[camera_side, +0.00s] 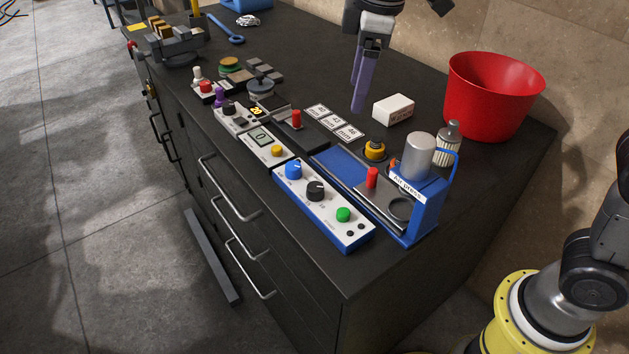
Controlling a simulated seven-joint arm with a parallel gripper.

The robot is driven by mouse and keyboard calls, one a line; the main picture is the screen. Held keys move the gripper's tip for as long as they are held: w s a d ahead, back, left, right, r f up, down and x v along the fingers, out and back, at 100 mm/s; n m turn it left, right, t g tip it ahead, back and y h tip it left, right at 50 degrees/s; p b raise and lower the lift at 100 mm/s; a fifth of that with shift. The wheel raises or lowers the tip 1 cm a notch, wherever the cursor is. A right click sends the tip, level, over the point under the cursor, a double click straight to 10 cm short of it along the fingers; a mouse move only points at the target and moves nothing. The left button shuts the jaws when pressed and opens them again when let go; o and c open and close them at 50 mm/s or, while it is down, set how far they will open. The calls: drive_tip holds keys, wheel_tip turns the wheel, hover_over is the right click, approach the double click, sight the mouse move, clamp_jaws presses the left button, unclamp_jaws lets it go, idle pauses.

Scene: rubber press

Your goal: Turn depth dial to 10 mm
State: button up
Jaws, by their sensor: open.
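A white and blue control box (330,222) near the table's front edge carries a blue dial (293,169), a black dial (315,190) and a green button (343,214). The dial labels are too small to read, so I cannot tell which is the depth dial. My gripper (358,92), with purple fingers, is open and empty. It hangs above the table behind the boxes, apart from every dial.
The blue air press (424,205) with its metal cylinder stands right of the control box. White cards (335,122) lie on the table (310,60), whose back middle is clear.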

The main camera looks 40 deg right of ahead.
drive_tip(key=n+g, duration=0.1)
drive_tip(key=g, duration=0.1)
hover_over(314, 186)
wheel_tip(314, 186, down, 7)
drive_tip(key=shift+t, duration=0.3)
wheel_tip(314, 186, down, 13)
drive_tip(key=shift+s+f, duration=0.15)
drive_tip(key=shift+f, duration=0.05)
clamp_jaws()
